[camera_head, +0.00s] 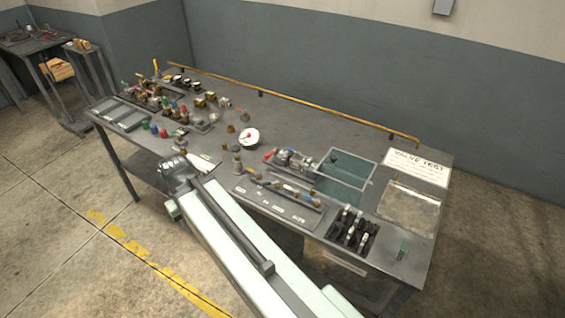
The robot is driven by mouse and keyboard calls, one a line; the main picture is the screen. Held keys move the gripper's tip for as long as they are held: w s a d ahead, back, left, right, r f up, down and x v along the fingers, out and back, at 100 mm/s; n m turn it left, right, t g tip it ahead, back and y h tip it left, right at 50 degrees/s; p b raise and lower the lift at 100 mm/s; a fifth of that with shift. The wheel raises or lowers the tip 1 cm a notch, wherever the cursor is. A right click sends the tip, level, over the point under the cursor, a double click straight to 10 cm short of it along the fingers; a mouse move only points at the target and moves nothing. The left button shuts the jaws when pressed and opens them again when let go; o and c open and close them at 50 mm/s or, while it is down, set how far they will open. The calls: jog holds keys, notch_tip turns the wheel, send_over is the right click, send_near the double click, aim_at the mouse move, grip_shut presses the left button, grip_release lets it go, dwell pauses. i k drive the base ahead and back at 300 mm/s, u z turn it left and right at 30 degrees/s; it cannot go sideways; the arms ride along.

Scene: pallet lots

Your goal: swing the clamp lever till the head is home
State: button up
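A metal clamp-like fixture (295,160) lies on the grey bench, at the left edge of a teal-bottomed tank. A small red part (268,156) shows at its left end. I cannot tell at this size whether that part is the clamp lever, or how the head sits. My pale arm reaches from the bottom right up to the bench's front edge and ends in a grey rounded joint. The fingers of my gripper cannot be made out. Nothing of mine visibly touches the fixture.
The teal tank (345,168) stands right of the fixture. A rail of small fittings (280,190) and a black rack (352,232) lie in front. A white gauge (248,138) and several valves (150,97) stand left. A brass pipe (290,99) runs along the back.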

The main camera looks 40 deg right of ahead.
aim_at(267, 157)
jog(key=z, duration=2.45)
jog(key=k, duration=1.15)
jog(key=u, duration=1.05)
jog(key=i, duration=1.7)
jog(key=z, duration=0.05)
